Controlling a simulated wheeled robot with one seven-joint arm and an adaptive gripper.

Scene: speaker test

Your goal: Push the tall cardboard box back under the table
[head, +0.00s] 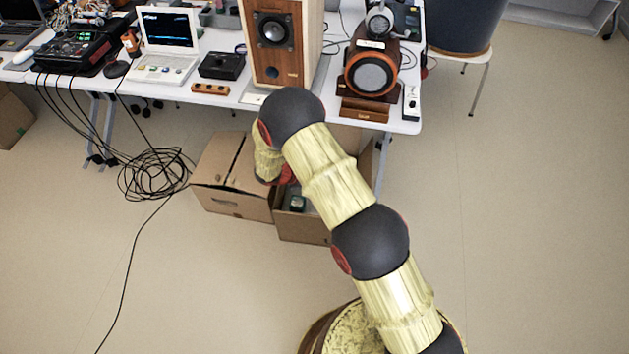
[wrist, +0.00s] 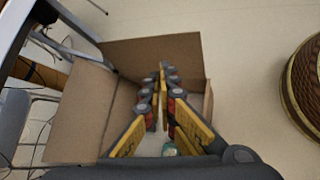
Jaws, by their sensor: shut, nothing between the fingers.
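Two cardboard boxes stand on the floor by the table's front edge. The left one (head: 228,205) looks closed on top. The right one (head: 303,229) is open, with a small greenish thing (head: 297,203) inside. I cannot tell for certain which is the tall one. My arm reaches over the boxes and hides part of them; the fingers are hidden in the head view. In the wrist view my gripper (wrist: 163,70) is shut and empty, in front of an open cardboard box (wrist: 140,50). I cannot tell whether it touches the box.
The white table (head: 226,97) holds a wooden speaker (head: 291,69), a laptop (head: 164,38) and audio gear. Coiled black cables (head: 153,173) lie on the floor left of the boxes. A chair (head: 465,30) stands at the right.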

